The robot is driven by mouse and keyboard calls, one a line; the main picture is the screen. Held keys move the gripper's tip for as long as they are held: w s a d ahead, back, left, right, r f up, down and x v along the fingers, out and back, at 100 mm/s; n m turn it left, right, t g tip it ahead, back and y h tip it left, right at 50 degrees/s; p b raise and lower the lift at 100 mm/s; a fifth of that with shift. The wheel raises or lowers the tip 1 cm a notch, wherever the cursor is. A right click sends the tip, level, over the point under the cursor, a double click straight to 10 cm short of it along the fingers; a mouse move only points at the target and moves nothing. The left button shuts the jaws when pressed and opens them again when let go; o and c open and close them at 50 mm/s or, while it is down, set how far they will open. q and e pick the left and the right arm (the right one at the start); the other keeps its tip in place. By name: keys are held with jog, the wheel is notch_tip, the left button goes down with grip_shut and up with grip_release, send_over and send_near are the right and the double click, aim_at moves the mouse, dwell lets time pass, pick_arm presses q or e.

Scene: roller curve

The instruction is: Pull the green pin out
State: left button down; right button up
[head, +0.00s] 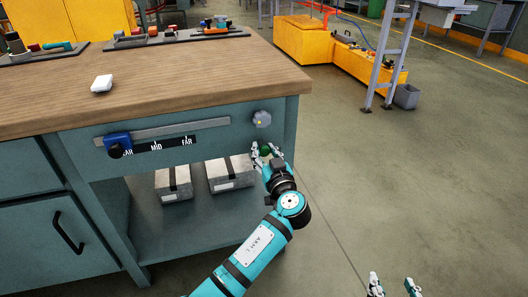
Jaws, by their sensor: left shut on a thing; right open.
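My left gripper (265,153) is in front of the right end of the bench front, with its arm rising from the bottom of the head view. It is shut on the green pin (265,151), of which only a small green part shows between the fingers. The pin's far end is hidden, so I cannot tell whether it still sits in a hole. A round grey fitting (262,119) with a yellow centre is on the bench front just above. My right gripper (393,287) is at the bottom right edge, open and empty over the floor.
A blue slider (118,143) with a black knob sits at the left of a grey rail (190,129), above a MID and FAR scale. Two grey boxes (230,174) stand on the shelf below. The wooden top (190,82) overhangs.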

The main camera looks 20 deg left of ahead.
pick_arm(q)
jog(key=shift+s+d+f, duration=0.1)
jog(key=shift+d+f, duration=0.05)
jog(key=shift+f, duration=0.1)
jog(key=c, duration=1.3)
grip_release()
jog(key=shift+c, duration=0.2)
jog(key=o, duration=0.4)
jog(key=shift+s+r, duration=0.1)
jog(key=shift+r, duration=0.05)
jog(key=v, duration=1.2)
